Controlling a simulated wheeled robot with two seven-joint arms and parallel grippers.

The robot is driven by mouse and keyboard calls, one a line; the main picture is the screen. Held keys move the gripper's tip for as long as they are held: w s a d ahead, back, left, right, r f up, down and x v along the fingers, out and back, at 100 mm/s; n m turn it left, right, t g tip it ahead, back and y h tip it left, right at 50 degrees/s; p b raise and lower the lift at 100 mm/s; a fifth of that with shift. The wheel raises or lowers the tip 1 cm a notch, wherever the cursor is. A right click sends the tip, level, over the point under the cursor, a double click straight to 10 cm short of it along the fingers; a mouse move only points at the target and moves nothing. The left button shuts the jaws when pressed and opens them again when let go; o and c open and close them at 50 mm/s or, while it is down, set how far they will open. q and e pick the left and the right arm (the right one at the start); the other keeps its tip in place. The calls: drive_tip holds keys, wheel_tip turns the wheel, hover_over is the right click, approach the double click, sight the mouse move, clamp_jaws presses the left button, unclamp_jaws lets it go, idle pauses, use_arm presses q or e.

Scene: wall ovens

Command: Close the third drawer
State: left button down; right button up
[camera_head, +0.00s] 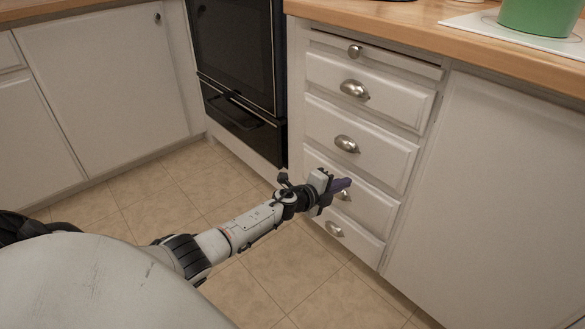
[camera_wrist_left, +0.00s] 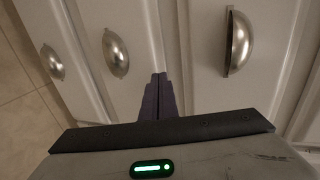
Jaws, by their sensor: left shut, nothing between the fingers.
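The white drawer stack is right of the oven in the head view. The third cup-handled drawer (camera_head: 375,207), under a thin knobbed top panel, looks nearly flush with the cabinet; any small gap is hard to tell. Its metal handle is partly hidden by my left gripper (camera_head: 347,184), which is at the drawer front with dark purple fingers together and empty. In the left wrist view, the fingers (camera_wrist_left: 157,97) point at the white front between the third drawer's handle (camera_wrist_left: 116,53) and a larger, nearer handle (camera_wrist_left: 238,42). Contact cannot be told. My right gripper is not in view.
The drawers above (camera_head: 355,140) and the bottom drawer (camera_head: 355,240) look shut. A black oven (camera_head: 240,60) stands to the left. A wooden counter (camera_head: 420,35) with a green pot (camera_head: 540,15) overhangs the drawers. The tiled floor (camera_head: 290,270) is clear.

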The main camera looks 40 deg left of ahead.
use_arm(q)
drive_tip(key=p+v, duration=0.5)
drive_tip(key=v, duration=0.7)
drive_tip(key=shift+f, duration=0.3)
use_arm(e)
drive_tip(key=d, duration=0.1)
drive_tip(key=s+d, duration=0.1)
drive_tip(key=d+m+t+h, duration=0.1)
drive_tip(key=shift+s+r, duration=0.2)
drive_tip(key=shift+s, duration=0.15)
use_arm(q)
drive_tip(key=shift+s, duration=0.15)
